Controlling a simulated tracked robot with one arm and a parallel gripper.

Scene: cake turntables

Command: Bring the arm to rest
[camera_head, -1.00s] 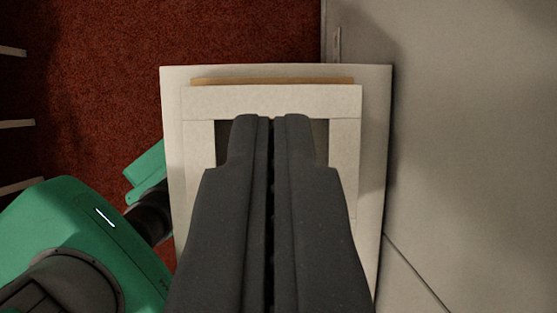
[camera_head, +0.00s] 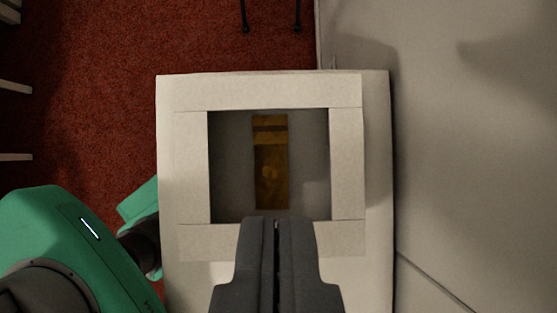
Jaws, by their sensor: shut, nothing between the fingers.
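My gripper (camera_head: 276,222) is at the bottom middle of the view. Its two dark fingers are shut against each other with nothing between them. The fingertips overlap the near edge of a pale square frame (camera_head: 345,160). No contact with the frame can be made out.
The frame sits on a larger pale slab (camera_head: 376,150). Inside its dark opening lies a flat brown-gold piece (camera_head: 270,175). A grey surface (camera_head: 460,150) fills the right side. Red carpet (camera_head: 100,110) is at the left, with thin dark legs (camera_head: 297,15) at the top. My green body part shows lower left.

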